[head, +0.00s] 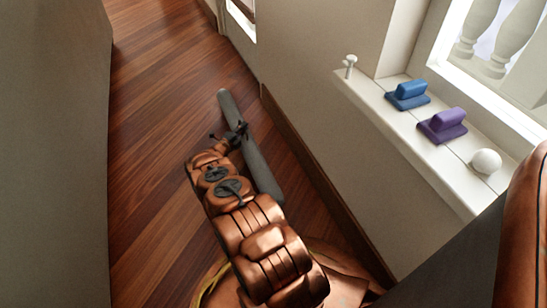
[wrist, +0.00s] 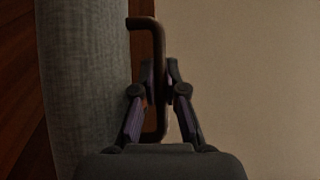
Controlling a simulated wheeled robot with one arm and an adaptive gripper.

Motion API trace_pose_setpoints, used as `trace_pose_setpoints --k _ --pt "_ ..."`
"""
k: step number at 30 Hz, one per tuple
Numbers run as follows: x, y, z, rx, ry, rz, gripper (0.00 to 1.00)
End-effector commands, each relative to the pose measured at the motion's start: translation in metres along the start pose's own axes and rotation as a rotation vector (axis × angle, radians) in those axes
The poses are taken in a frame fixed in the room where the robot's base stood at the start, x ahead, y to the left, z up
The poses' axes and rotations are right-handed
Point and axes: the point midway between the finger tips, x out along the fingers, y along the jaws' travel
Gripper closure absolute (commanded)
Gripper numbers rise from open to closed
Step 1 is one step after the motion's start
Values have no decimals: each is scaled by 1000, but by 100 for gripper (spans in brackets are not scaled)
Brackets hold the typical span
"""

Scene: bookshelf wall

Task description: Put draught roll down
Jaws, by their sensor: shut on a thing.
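The draught roll (head: 262,172) is a long grey fabric cylinder. In the head view it lies lengthwise over the wooden floor, close to the wall on the right. It also fills the left of the wrist view (wrist: 85,95), with a brown bar handle (wrist: 158,38) on its side. My gripper (wrist: 160,80) is shut on this handle, one finger on each side of it. In the head view my gripper (head: 240,132) is at the roll's side, partly hidden by my arm. I cannot tell whether the roll touches the floor.
A white window sill (head: 400,118) on the right holds a white peg (head: 350,66), a blue block with a grip (head: 408,95), a purple one (head: 443,124) and a white ball (head: 486,161). A grey panel (head: 55,150) stands left. The wooden floor (head: 160,110) between is clear.

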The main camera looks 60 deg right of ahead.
Motion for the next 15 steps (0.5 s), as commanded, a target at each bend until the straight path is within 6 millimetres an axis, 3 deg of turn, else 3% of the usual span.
trace_pose_setpoints --k 9,15 --pt "3 0 -52 -5 2 -1 100" --pt "5 4 -71 -2 1 -1 100"
